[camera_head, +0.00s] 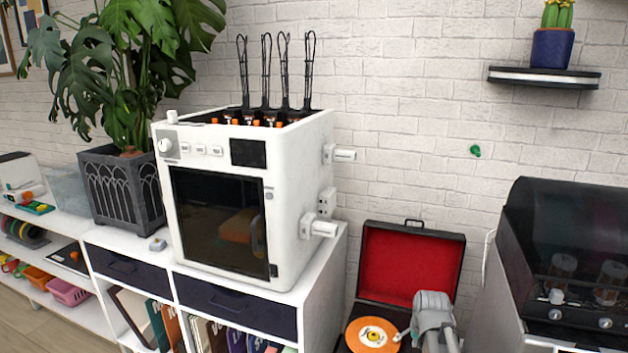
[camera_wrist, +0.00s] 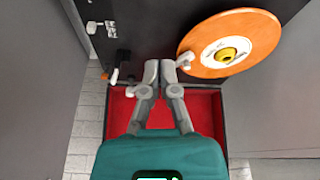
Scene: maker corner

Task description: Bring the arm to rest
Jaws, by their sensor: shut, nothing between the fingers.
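My gripper (camera_wrist: 168,68) shows in the wrist view with its two grey fingers together and nothing between them. It is over the open suitcase record player, whose black deck (camera_wrist: 140,40) fills the upper middle of that view. An orange record (camera_wrist: 213,68) lies on the deck to the right of the fingertips. The red lining (camera_wrist: 118,112) of the player's lid shows around the fingers. In the head view, a grey part of my arm stands in front of the record player (camera_head: 415,225), at the lower right. I cannot tell whether the fingers touch the deck.
A white cabinet printer (camera_head: 295,180) stands on the white shelf unit (camera_head: 325,290) left of the record player. A machine with a dark cover (camera_head: 570,225) stands on the right. A small wall shelf (camera_head: 510,77) holds a potted cactus. The wall above the player is mostly bare.

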